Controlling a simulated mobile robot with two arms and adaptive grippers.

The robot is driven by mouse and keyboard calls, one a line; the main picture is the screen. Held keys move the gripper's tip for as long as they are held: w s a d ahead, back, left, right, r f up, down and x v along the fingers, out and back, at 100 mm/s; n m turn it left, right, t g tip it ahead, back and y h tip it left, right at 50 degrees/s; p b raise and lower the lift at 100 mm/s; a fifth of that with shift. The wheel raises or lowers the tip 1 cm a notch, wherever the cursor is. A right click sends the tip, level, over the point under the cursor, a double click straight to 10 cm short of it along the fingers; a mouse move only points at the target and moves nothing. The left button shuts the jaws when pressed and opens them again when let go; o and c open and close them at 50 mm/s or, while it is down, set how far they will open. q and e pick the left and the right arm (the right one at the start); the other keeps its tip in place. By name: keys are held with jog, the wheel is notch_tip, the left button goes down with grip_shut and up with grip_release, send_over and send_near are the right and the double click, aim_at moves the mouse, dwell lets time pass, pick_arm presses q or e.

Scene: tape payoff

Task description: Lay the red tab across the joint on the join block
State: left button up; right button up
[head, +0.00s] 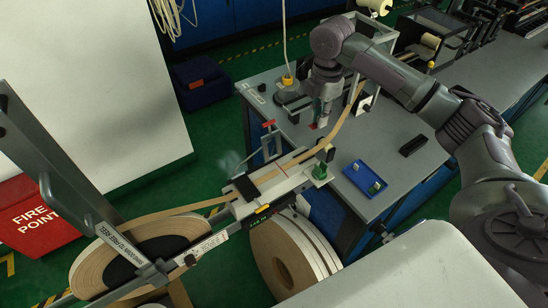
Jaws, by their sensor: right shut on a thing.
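The join block (300,184) is a pale bar at the near left corner of the grey bench, with tan tape along it and a black clamp piece (243,187) at its left end. A thin red line crosses the tape near its middle, and the joint itself is too small to make out. My right gripper (319,120) points down above the bench, behind and to the right of the block. My left gripper is not in view.
A tape reel (97,268) stands at the left, with another large roll (263,250) below the block. A blue tray (356,182) and black box (413,146) lie on the bench. Tape rises beside my right gripper.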

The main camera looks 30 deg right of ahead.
jog(key=p, duration=0.3)
send_over(282, 169)
jog(key=f, duration=0.5)
jog(key=shift+d+f, duration=0.25)
jog(key=shift+f, duration=0.15)
jog(key=shift+a+f, duration=0.35)
jog(key=shift+f, duration=0.1)
notch_tip(282, 169, down, 4)
jog(key=shift+r+p, duration=0.15)
jog(key=shift+p, duration=0.5)
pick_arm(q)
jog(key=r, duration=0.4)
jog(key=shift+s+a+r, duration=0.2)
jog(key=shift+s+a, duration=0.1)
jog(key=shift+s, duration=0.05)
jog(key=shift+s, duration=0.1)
